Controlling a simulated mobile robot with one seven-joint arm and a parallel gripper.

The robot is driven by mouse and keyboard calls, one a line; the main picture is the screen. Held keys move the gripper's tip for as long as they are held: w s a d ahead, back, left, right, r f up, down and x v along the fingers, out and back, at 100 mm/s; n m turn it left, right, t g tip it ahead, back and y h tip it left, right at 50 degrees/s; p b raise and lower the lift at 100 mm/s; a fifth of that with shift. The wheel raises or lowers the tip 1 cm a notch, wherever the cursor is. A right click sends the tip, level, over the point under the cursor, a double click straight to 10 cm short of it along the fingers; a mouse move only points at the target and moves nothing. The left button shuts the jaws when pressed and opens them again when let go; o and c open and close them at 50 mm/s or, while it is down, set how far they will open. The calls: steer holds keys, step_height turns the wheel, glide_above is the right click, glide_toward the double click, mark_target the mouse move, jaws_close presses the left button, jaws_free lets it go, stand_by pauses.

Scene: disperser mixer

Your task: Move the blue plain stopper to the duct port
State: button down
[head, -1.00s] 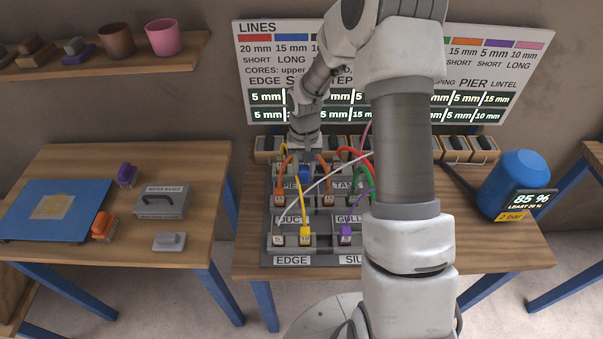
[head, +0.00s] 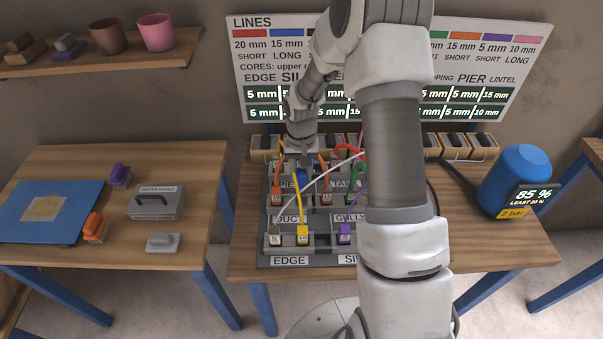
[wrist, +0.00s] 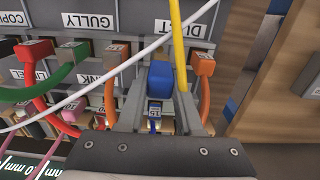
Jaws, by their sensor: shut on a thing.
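My gripper (wrist: 160,108) is shut on the blue plain stopper (wrist: 160,78), with one finger on each side of it. In the head view the blue stopper (head: 302,174) shows just below my gripper (head: 304,160), at the PIER label's level. The DUCT label (head: 290,218) is on the grey board, nearer the front than the stopper. It also shows in the wrist view (wrist: 168,15), beyond the stopper. Orange plugs stand left (head: 277,197) and right (head: 327,197) above the DUCT label. I cannot tell whether the stopper touches the board.
A yellow cable (wrist: 178,45) and a white cable (wrist: 125,65) cross close to my gripper. Red, green and purple cables crowd the board's right side. A blue tank (head: 522,175) stands at the right. The left table holds a grey box (head: 156,205) and brushes.

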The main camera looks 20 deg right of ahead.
mark_target(302, 190)
steer(key=shift+f+b, duration=0.75)
steer(key=shift+f, duration=0.6)
steer(key=shift+f+b, duration=2.05)
steer(key=shift+b, duration=0.1)
stand_by(0.8)
steer(key=c, duration=0.5)
jaws_free()
steer(key=shift+r, duration=0.1)
step_height(302, 190, up, 17)
steer(key=shift+f, duration=0.15)
steer(key=shift+r, duration=0.3)
